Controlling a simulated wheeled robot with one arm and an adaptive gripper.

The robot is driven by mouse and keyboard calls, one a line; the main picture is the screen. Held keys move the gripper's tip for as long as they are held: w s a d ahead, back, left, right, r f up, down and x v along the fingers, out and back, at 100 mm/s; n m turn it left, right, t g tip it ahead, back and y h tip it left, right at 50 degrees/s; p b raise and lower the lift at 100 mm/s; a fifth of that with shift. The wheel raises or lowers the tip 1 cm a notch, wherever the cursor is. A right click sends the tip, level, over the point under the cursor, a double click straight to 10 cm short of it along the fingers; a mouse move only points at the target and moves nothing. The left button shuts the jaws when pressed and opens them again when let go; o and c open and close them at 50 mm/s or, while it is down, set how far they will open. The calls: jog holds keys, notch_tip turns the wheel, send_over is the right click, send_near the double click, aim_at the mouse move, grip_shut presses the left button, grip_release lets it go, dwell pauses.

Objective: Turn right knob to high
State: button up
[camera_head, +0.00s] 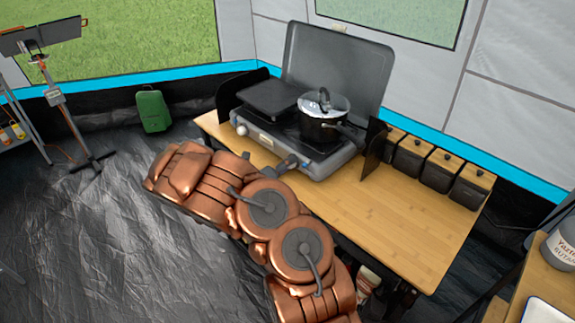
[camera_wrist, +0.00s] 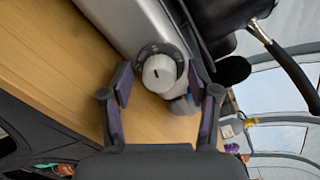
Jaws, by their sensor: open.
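The camping stove (camera_head: 318,155) stands on a wooden table with its lid raised. The right knob (camera_wrist: 160,73) shows in the wrist view, white and round with a dark pointer mark, on a dark marked dial on the stove's front face. My gripper (camera_wrist: 163,86) is open, with one finger at each side of the knob in the picture. I cannot tell whether either finger touches it. In the head view my gripper (camera_head: 288,163) is at the stove's front, and the right knob is hidden there. The left knob (camera_head: 241,130) is visible and clear of my gripper.
A dark pot (camera_head: 322,130) with a glass lid sits on the stove's right side, its handle pointing right. A black plate (camera_head: 272,97) covers the left side. Several dark, wood-lidded canisters (camera_head: 440,169) line the table's back right. The table's front right (camera_head: 400,235) is bare.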

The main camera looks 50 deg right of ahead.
jog(key=a, duration=1.2)
jog(key=shift+r, duration=0.3)
dwell(0.3)
